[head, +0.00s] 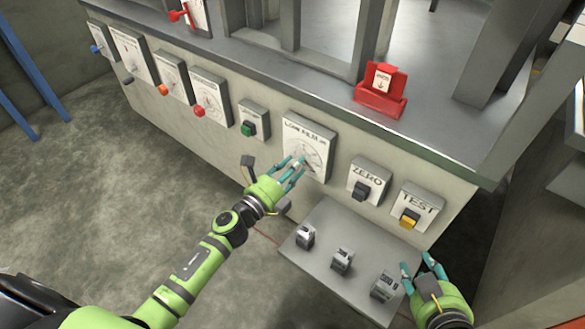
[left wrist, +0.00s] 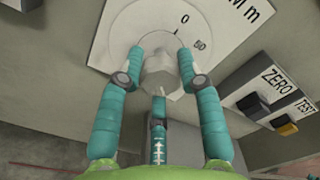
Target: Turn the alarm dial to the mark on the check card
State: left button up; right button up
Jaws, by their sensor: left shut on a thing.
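The alarm dial's white panel (head: 318,132), its lettering partly readable as "ALARM m", is on the front of the grey cabinet. A small dark mark sits on the ring near the 0. My left gripper (head: 298,165) has its teal fingers closed around the pale grey dial knob (left wrist: 158,68). The check card (head: 382,80), white with a downward arrow, stands in a red holder (head: 380,103) on the ledge; its writing is too small to read. My right gripper (head: 422,268) is open and empty at lower right.
ZERO (head: 368,178) and TEST (head: 416,208) switch boxes are right of the dial. A green-button box (head: 252,122) and several dial panels are left. A grey shelf (head: 325,232) with three small grey devices juts out below.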

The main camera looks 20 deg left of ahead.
pick_arm(q)
jog(key=shift+r, duration=0.1)
pick_arm(e)
jog(key=shift+w+a+r, duration=0.1)
jog(key=shift+w+r, duration=0.1)
jog(key=shift+r, duration=0.1)
pick_arm(q)
jog(key=o, duration=1.2)
jog(key=shift+c, duration=0.2)
jog(key=v, duration=1.2)
